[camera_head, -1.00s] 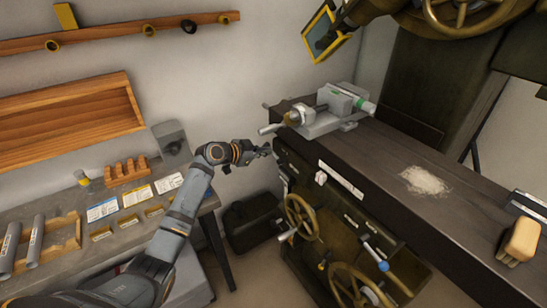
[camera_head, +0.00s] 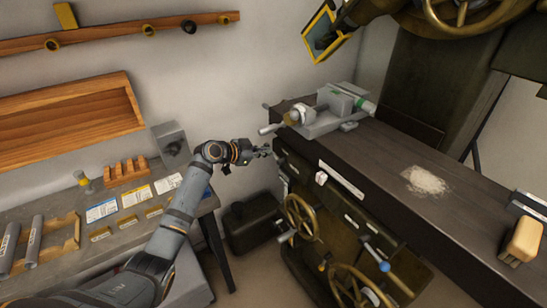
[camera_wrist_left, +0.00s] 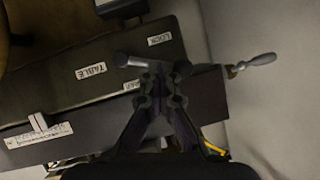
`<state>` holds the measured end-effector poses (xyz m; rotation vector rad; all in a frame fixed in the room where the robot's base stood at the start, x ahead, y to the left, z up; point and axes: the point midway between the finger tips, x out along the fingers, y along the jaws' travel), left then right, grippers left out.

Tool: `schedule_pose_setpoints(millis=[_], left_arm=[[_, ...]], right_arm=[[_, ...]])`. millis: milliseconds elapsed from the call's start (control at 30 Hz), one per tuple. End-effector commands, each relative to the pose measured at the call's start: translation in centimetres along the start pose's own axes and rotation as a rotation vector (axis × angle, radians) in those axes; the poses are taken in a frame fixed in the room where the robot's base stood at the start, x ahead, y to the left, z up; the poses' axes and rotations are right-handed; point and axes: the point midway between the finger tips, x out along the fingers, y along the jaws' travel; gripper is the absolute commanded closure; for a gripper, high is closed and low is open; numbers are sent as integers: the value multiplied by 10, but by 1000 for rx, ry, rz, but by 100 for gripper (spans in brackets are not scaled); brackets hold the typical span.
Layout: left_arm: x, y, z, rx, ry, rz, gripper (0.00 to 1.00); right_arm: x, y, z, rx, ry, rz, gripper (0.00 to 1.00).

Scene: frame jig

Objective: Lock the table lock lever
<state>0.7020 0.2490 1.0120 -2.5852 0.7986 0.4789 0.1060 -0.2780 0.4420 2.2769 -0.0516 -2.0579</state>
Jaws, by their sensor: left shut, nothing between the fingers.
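The table lock lever (camera_wrist_left: 130,61) shows in the left wrist view as a short grey bar beside the labels TABLE (camera_wrist_left: 91,71) and LOCK (camera_wrist_left: 160,40). It lies just by my left gripper's fingertips (camera_wrist_left: 163,74); I cannot tell whether they touch it. The gripper is shut with nothing between its fingers. In the head view my left gripper (camera_head: 262,151) is at the near left end of the machine, below the table's edge. The lever is too small and partly covered to make out there. My right gripper is not in view.
The machine table (camera_head: 395,160) carries a vise (camera_head: 335,110), a chip pile (camera_head: 425,181) and a wooden-backed brush (camera_head: 522,240). Handwheels (camera_head: 302,216) sit below. A crank handle (camera_wrist_left: 255,62) sticks out right of the gripper in the wrist view. A workbench (camera_head: 130,225) stands left.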

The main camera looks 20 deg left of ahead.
Motion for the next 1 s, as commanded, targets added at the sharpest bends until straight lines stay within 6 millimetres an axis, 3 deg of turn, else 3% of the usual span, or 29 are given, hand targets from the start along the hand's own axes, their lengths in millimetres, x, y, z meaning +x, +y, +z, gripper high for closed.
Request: schedule_pose_setpoints(millis=[1000], left_arm=[[1,-1,2,-48,0,24,100]], right_arm=[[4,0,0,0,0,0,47]])
